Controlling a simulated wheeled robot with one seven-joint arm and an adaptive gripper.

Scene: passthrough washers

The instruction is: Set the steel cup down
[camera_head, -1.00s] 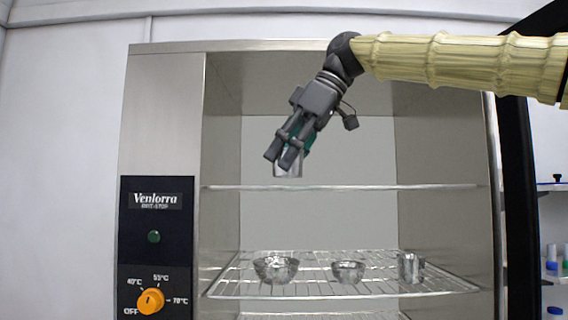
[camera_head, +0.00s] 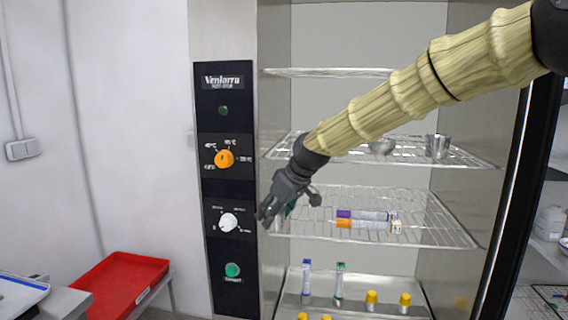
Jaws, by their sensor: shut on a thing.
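My gripper (camera_head: 268,214) is at the left front edge of the open cabinet, pointing down and to the left, level with the middle wire shelf. It is shut. The steel cup it held a second ago is too small and hidden behind the fingers to make out now. Another small steel cup (camera_head: 437,146) stands upright on the upper wire shelf (camera_head: 470,158), right of a shiny metal bowl (camera_head: 382,147).
The middle wire shelf (camera_head: 450,232) holds purple-capped and orange-capped tubes (camera_head: 365,220). Below, a tray (camera_head: 400,285) holds capped tubes (camera_head: 340,280). A red tray (camera_head: 122,283) stands at lower left, its inside bare. The cabinet's control panel (camera_head: 224,180) is left of my gripper.

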